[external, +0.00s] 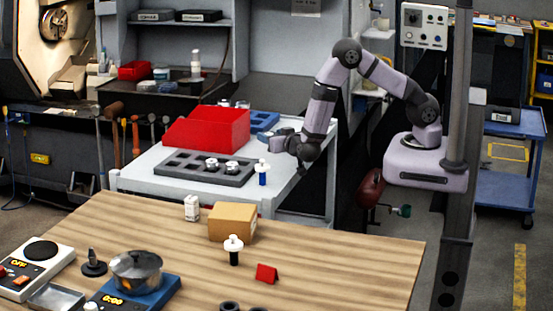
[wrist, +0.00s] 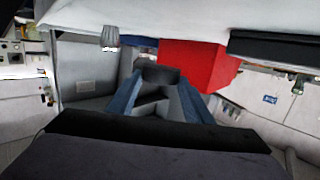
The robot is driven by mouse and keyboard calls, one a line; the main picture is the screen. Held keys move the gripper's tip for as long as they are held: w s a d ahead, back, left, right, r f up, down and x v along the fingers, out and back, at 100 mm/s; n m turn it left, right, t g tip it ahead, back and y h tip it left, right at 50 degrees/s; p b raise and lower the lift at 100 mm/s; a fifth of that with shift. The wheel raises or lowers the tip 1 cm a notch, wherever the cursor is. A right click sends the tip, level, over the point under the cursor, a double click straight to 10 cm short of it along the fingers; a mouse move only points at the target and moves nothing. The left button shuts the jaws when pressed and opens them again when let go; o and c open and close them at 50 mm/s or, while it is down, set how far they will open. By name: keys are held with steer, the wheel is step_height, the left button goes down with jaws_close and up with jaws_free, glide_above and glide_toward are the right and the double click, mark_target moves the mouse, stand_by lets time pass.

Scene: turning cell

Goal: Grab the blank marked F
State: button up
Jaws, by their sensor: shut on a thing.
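A dark grey tray (external: 180,174) with pockets lies on the table to the left of my gripper. Two silver round pieces, a left one (external: 211,165) and a right one (external: 232,168), sit in it. Their marks are too small to read.
The red bin (external: 206,130) stands behind the tray; it also shows in the wrist view (wrist: 198,62). The wooden table (external: 330,240) holds a cardboard box (external: 232,221).

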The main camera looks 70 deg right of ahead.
steer(key=shift+r+b, duration=0.3)
steer(key=shift+r, duration=2.05)
steer(key=shift+a, duration=0.1)
